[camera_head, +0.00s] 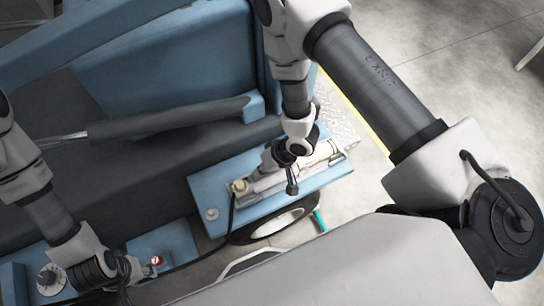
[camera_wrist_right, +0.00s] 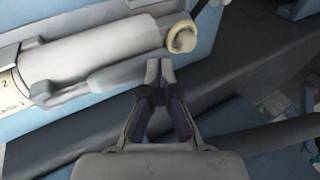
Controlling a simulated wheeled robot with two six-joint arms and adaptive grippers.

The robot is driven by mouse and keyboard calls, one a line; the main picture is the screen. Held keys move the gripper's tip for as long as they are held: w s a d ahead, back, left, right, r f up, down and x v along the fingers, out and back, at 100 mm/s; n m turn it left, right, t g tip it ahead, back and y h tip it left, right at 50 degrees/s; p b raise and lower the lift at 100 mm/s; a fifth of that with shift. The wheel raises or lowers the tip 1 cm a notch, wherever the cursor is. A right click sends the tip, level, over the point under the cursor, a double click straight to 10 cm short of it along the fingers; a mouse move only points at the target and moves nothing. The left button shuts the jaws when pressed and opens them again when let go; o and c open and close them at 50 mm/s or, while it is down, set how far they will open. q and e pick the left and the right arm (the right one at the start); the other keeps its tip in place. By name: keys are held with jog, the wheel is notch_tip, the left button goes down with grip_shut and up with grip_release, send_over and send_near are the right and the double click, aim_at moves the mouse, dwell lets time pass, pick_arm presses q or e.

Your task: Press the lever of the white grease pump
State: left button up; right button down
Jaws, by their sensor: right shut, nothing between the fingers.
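The white grease pump (camera_head: 322,153) lies along a blue plate (camera_head: 262,208) in the head view. In the right wrist view its white barrel (camera_wrist_right: 100,52) runs across the upper left and ends at a cream ring (camera_wrist_right: 182,38). A grey bar lies along the barrel's lower side; I cannot tell whether it is the lever. My right gripper (camera_wrist_right: 160,70) is shut and empty, its fingertips just below the ring end in the picture; contact is unclear. In the head view my right wrist covers part of the pump. My left gripper (camera_head: 122,268) is at lower left, its fingers unclear.
A red-topped fitting (camera_head: 156,260) is beside my left gripper. A black hose (camera_head: 231,218) runs from the pump's left end. A dark grey padded bar (camera_head: 170,120) lies to the left. Open floor (camera_head: 455,90) shows at right.

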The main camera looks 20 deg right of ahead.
jog(key=shift+s+f, duration=0.15)
dwell(0.3)
notch_tip(320, 180, up, 14)
jog(key=s+p, duration=0.2)
jog(key=p, duration=0.2)
jog(key=shift+s+d, duration=0.2)
jog(key=shift+s, duration=0.05)
